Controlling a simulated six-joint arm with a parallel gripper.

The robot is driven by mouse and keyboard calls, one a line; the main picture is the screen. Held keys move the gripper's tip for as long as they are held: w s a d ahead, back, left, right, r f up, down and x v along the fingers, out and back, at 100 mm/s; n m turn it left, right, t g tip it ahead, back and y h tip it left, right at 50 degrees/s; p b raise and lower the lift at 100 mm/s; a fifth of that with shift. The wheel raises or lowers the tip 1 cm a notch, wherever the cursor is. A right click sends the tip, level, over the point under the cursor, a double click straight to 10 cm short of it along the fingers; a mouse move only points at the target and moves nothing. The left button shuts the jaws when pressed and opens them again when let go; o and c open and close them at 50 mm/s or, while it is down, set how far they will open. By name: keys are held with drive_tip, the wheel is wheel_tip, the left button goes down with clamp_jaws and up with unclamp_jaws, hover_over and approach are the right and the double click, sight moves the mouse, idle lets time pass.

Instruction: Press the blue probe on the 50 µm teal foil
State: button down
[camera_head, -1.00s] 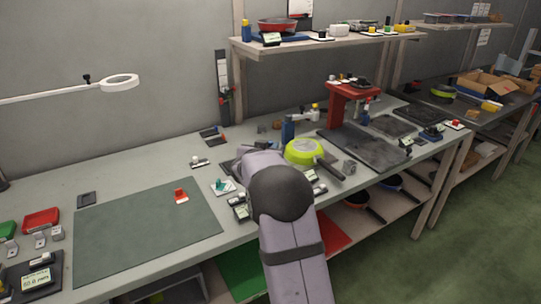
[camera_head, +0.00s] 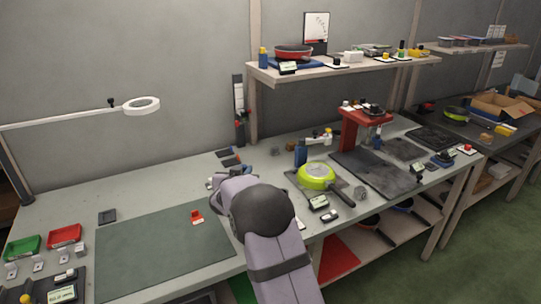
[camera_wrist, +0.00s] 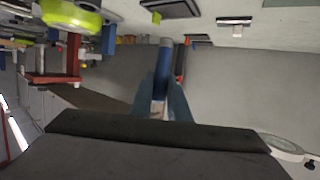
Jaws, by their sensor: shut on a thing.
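My gripper is seen from behind in the wrist view (camera_wrist: 160,108), with its fingers closed around a dark blue probe (camera_wrist: 164,62) that has a grey end. In the head view my own arm covers the fingers and most of the probe. I cannot make out the teal foil in either view now. A gauge with a lit display (camera_head: 62,293) sits at the bottom left of the head view, with several small grey blocks (camera_head: 38,263) behind it.
A dark green mat (camera_head: 150,260) with a small red piece (camera_head: 197,216) lies left of my arm. A lime pan (camera_head: 317,175) and a red press stand (camera_head: 352,130) are to the right. A ring lamp (camera_head: 141,104) hangs over the back left.

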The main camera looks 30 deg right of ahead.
drive_tip(key=a+f+n+y+p, duration=0.1)
drive_tip(key=a+f+p, duration=0.2)
drive_tip(key=a, duration=0.5)
drive_tip(key=d+m+h, duration=0.1)
drive_tip(key=d+r+m+g+h, duration=0.1)
drive_tip(key=s+d+r+m+h, duration=0.1)
drive_tip(key=d, duration=0.1)
drive_tip(key=shift+s+g, duration=0.1)
drive_tip(key=shift+g, duration=0.3)
wheel_tip(320, 180, down, 6)
drive_tip(key=b, duration=0.5)
drive_tip(key=shift+b, duration=0.35)
drive_tip(key=shift+f, duration=0.6)
idle(1.2)
wheel_tip(320, 180, up, 7)
drive_tip(key=p, duration=0.6)
drive_tip(key=shift+p, duration=0.35)
